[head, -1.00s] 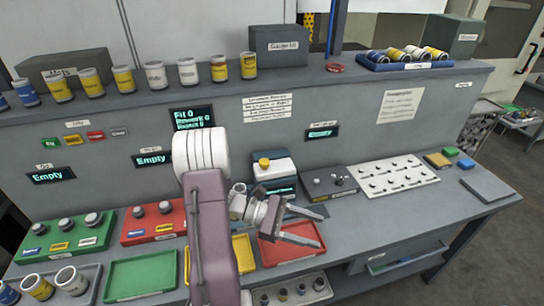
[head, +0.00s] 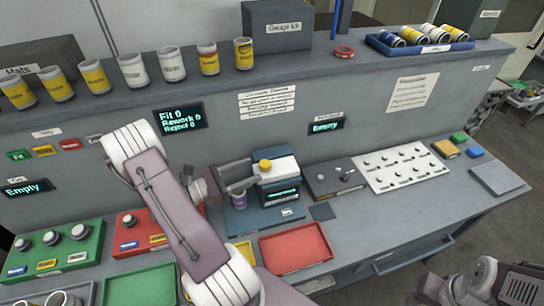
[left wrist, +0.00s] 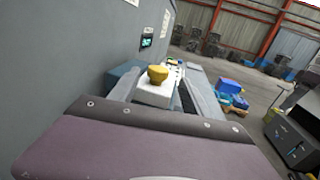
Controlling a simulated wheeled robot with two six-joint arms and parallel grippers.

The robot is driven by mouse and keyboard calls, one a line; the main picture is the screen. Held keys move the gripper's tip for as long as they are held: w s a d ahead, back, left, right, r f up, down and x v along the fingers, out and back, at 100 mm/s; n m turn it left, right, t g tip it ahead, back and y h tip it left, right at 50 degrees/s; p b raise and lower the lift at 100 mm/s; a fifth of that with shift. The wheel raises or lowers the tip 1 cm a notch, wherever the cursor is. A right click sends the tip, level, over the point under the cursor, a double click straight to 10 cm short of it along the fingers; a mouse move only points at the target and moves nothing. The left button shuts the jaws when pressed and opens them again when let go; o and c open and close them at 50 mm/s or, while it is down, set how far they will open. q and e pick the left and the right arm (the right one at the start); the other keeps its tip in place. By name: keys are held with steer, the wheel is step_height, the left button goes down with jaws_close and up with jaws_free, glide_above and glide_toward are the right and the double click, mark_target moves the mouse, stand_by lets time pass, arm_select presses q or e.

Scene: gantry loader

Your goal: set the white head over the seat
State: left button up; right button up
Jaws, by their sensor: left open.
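The white head (head: 278,170) with a yellow knob (head: 265,165) sits on top of a dark teal gauge on the bench; it also shows in the left wrist view (left wrist: 152,97). My left gripper (head: 246,178) is open just left of the head, its fingers pointing at it. In the left wrist view the head lies ahead, between the lines of the two fingers; I cannot tell whether they touch it. A small purple part (head: 239,201) stands below the fingers, over the gauge's base plate (head: 250,219). The seat itself is not clearly visible.
A red tray (head: 295,249) lies empty in front of the gauge. A grey box with small knobs (head: 330,181) and a white peg board (head: 400,166) stand to the right. Several jars line the shelf above. Green and red part holders are at left.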

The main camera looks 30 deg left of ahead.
mark_target(273, 166)
arm_select(q)
steer(key=p+x, duration=0.2)
steer(key=x, duration=0.7)
steer(key=shift+w+f, duration=0.1)
steer(key=shift+a, duration=0.1)
steer(key=shift+c, duration=0.7)
jaws_close()
